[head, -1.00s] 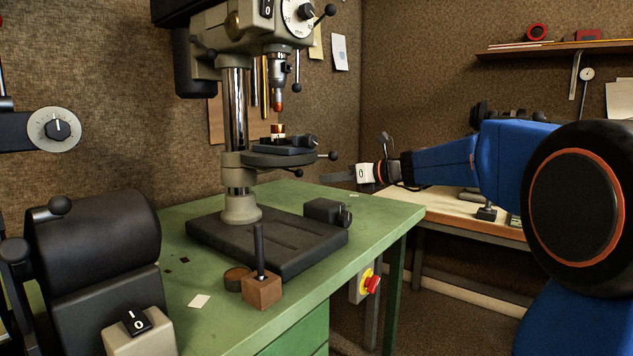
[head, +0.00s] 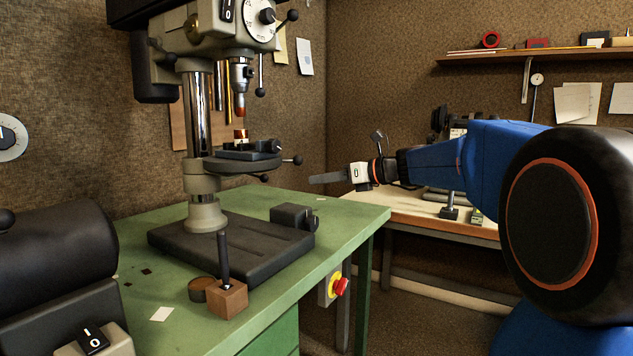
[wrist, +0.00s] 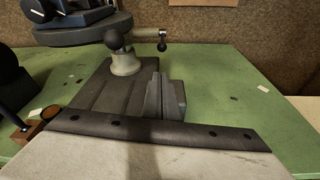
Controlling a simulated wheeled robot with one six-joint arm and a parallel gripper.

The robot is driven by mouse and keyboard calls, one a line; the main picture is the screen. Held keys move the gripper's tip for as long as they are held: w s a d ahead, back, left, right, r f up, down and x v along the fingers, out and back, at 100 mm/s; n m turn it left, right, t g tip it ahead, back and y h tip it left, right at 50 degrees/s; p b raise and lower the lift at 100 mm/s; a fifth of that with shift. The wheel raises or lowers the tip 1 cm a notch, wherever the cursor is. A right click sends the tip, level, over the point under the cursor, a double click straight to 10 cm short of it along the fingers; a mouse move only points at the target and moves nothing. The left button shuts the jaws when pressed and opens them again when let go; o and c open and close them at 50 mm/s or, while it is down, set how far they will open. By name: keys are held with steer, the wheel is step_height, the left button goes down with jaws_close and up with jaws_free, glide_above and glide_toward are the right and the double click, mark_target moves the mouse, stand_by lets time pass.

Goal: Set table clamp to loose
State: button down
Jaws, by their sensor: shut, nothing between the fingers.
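The drill press table (head: 225,165) is a dark round plate on the column. A thin lever with a black ball (head: 298,160) sticks out at its right, and another ball-ended lever (head: 264,178) hangs lower, under the table. I cannot tell for sure which is the table clamp, or how it is set. In the wrist view a near black ball (wrist: 113,39) and a lever with a ball end (wrist: 162,46) show by the column. My gripper (head: 312,179) is shut and empty, pointing left, just right of these levers and slightly lower, apart from them.
The green bench (head: 352,215) carries the press base (head: 235,245), a dark block (head: 293,217) and a wooden block with an upright rod (head: 228,299). A red stop button (head: 341,287) is on the bench front. A second bench (head: 415,212) stands behind my arm.

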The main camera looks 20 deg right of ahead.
steer(key=w+a+f+n+t+y, duration=0.1)
steer(key=w+a+f+n+t, duration=0.1)
steer(key=w+f, duration=0.3)
steer(key=shift+w+a+n+y, duration=0.2)
steer(key=shift+a+n+y, duration=0.2)
steer(key=shift+a+n, duration=0.35)
steer(key=shift+f, duration=0.1)
steer(key=x, duration=1)
steer(key=shift+d, duration=0.1)
steer(key=shift+r, duration=0.25)
steer(key=shift+s+d+r, duration=0.1)
steer(key=shift+r, duration=0.85)
steer(key=shift+s+d+r, duration=0.1)
steer(key=shift+s+r, duration=0.05)
steer(key=shift+r, duration=0.85)
steer(key=shift+w+a+r, duration=0.1)
steer(key=shift+r, duration=0.8)
steer(key=shift+w+a+r, duration=0.1)
steer(key=shift+r, duration=0.85)
